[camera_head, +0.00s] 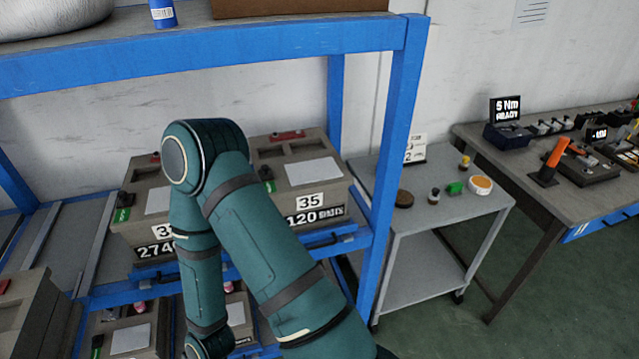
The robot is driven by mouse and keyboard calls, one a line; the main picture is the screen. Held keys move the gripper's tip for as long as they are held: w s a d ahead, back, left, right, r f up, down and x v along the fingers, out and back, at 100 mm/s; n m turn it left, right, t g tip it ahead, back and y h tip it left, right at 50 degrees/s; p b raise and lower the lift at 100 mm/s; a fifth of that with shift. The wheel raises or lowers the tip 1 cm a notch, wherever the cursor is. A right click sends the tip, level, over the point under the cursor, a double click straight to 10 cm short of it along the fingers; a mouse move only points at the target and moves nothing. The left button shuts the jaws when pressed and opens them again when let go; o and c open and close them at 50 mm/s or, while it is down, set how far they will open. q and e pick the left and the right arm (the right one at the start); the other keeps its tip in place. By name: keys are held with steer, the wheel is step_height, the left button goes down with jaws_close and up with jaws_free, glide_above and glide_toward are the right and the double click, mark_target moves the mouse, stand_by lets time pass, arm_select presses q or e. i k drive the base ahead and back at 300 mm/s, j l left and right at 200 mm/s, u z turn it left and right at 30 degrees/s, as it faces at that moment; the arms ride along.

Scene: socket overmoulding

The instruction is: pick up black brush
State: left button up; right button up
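I cannot make out a black brush for certain. On the grey cart (470,213) at the right of the rack stand a small dark upright piece with a pale top (434,196) and a flat dark brown disc (404,199); both are too small to identify. One of my teal arms rises from the bottom edge, bends in front of the rack's boxes and runs down out of the picture. Its gripper is not visible. My other gripper is not in view either.
The blue rack (395,150) holds grey-brown boxes (300,180). The cart also bears a green block (455,188), an orange-and-white round dish (481,185) and a yellow-topped piece (464,162). A workbench (500,160) with tools stands at right. Green floor (450,325) shows in front.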

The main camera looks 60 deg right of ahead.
mark_target(433, 198)
steer(key=z, duration=2.7)
steer(key=i+l+u, duration=0.35)
steer(key=u, duration=0.15)
steer(key=i+l+u, duration=0.2)
steer(key=l+u, duration=0.25)
steer(key=l, duration=0.15)
steer(key=i+l+u, duration=0.15)
steer(key=l+u, duration=0.8)
steer(key=l, duration=0.25)
steer(key=l+u, duration=0.5)
steer(key=l, duration=0.15)
steer(key=k+l+u, duration=0.2)
steer(key=l+u, duration=0.3)
steer(key=k+l+u, duration=0.3)
steer(key=l+u, duration=0.15)
steer(key=l, duration=0.2)
